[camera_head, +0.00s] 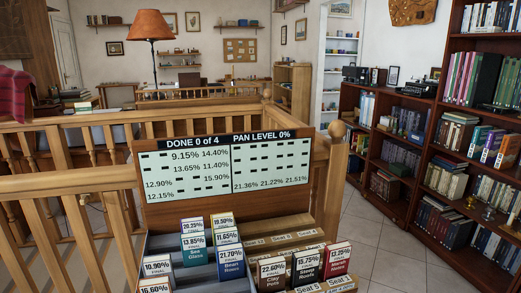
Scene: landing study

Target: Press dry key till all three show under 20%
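A display board (226,166) on a wooden panel reads "DONE 0 of 4" and "PAN LEVEL 0%". Its right half shows 21.36%, 21.22% and 21.51% along the bottom; its left half shows several values from 9.15% to 15.90%. Below, a grey stepped rack (204,274) holds several labelled packets, including a blue one marked 21.70% (231,262). On the wooden steps (283,239) at right stand a brown packet marked 22.60% (272,276), a dark one marked about 15.75% (306,266) and a red one (338,260). I cannot make out a dry key. Neither gripper is in view.
A wooden railing (75,185) runs behind and left of the board, with a post (336,165) at its right. Tall bookshelves (460,130) line the right side. Tiled floor (385,245) between them and the rack is clear. A lamp (151,26) stands behind.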

